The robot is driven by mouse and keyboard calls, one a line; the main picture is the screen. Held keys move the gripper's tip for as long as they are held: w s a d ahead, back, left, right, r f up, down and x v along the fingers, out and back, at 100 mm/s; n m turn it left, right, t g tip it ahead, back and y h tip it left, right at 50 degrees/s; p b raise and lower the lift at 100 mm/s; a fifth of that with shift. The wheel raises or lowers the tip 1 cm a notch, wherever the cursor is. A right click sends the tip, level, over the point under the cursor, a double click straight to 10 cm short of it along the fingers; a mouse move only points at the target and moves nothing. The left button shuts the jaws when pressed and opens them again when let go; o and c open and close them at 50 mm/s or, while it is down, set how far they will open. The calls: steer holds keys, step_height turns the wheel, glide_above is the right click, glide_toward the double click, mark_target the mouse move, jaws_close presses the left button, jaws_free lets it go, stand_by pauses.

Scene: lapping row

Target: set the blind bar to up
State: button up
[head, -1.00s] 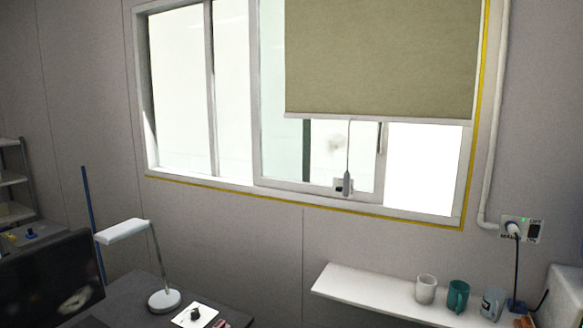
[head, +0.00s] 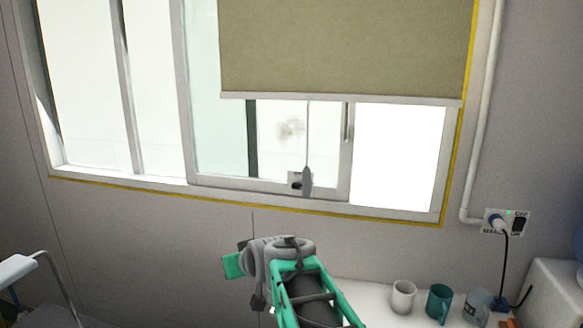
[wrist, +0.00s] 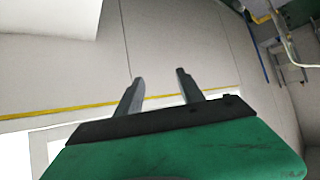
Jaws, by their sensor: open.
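The olive blind (head: 345,45) hangs partly lowered over the right part of the window. Its pale bottom bar (head: 340,99) runs level across the upper part of the panes. A thin cord hangs from the bar and ends in a grey pull (head: 307,181) in front of the window's lower frame. My gripper (head: 232,266) is below the window sill, left of and lower than the pull, and touches nothing that I can see. In the wrist view my gripper (wrist: 160,76) shows two separated grey fingers with nothing between them. The blind is not clearly seen in that view.
A white shelf (head: 364,291) below the window holds a white mug (head: 403,296), a teal mug (head: 439,303) and a glass-like mug (head: 477,306). A switch box with a plug (head: 506,222) is on the wall at right. A desk lamp (head: 17,268) stands at lower left. Wall space under the window is free.

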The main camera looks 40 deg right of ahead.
steer(key=w+d+r+m+t+h, duration=0.1)
steer(key=w+d+r, duration=0.15)
steer(key=d, duration=0.35)
steer(key=w+d+r+t+h, duration=0.1)
steer(key=d+r+t, duration=0.1)
steer(key=d+r, duration=0.25)
steer(key=m+t+h, duration=0.2)
steer(key=t+h, duration=0.1)
steer(key=h, duration=0.1)
glide_toward(304, 171)
steer(key=w+d, duration=0.1)
steer(key=w+d+f, duration=0.1)
steer(key=w, duration=0.1)
steer(key=w+d, duration=0.1)
steer(key=w, duration=0.1)
steer(key=shift+f+p, duration=0.15)
steer(key=shift+p, duration=0.2)
steer(key=shift+w+d+r, duration=0.1)
steer(key=shift+d+r, duration=0.15)
steer(key=shift+d, duration=0.05)
steer(key=p+x, duration=0.3)
steer(key=x, duration=0.4)
steer(key=shift+w+f, duration=0.2)
steer(key=shift+c, duration=0.3)
jaws_close()
